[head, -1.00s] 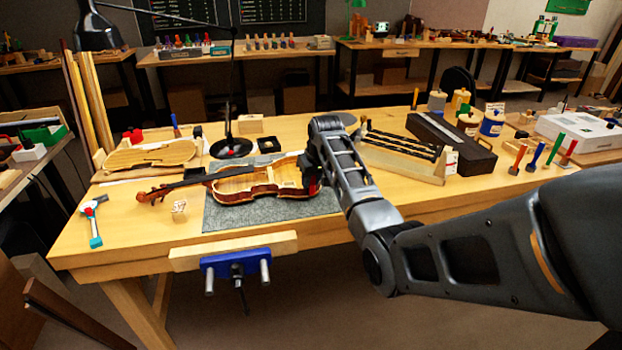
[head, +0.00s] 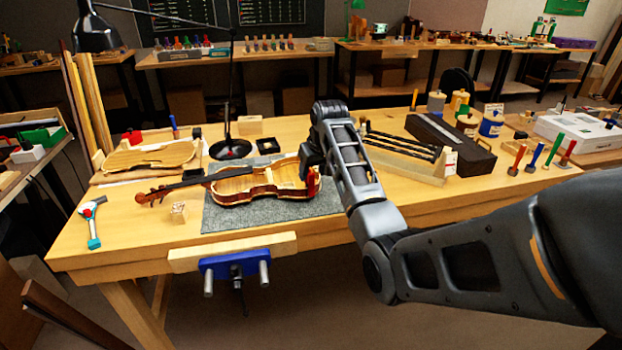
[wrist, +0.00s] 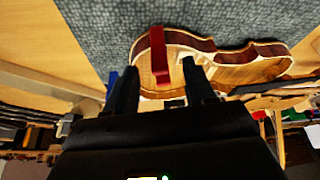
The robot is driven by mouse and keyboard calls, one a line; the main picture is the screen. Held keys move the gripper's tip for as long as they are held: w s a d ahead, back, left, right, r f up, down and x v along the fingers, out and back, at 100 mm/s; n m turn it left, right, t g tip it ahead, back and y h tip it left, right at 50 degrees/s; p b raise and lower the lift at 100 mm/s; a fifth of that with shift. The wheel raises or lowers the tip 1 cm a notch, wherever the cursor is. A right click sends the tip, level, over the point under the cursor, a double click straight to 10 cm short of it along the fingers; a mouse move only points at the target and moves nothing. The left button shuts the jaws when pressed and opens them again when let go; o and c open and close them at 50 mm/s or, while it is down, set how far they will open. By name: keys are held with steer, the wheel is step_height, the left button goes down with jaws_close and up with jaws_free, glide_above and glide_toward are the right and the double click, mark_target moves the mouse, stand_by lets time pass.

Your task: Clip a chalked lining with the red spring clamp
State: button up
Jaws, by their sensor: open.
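The open violin body (head: 240,186) lies on a grey mat (head: 222,220), its neck to the left. The red spring clamp (head: 313,186) sits at the right end of the violin's rim; in the wrist view the clamp (wrist: 158,52) stands across that rim. My gripper (head: 309,166) is just above this end, partly hidden by my own arm. In the wrist view my gripper (wrist: 160,90) is open, with one finger each side of the clamp and a gap to both. I cannot make out chalk on the lining, nor how the clamp's jaws meet it.
A wooden rack with dark rods (head: 400,150) and a long dark box (head: 452,145) are to the right. A small block (head: 178,212) and a hammer (head: 91,220) lie left.

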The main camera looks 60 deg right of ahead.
steer(key=shift+v, duration=1.45)
steer(key=shift+s+f, duration=0.1)
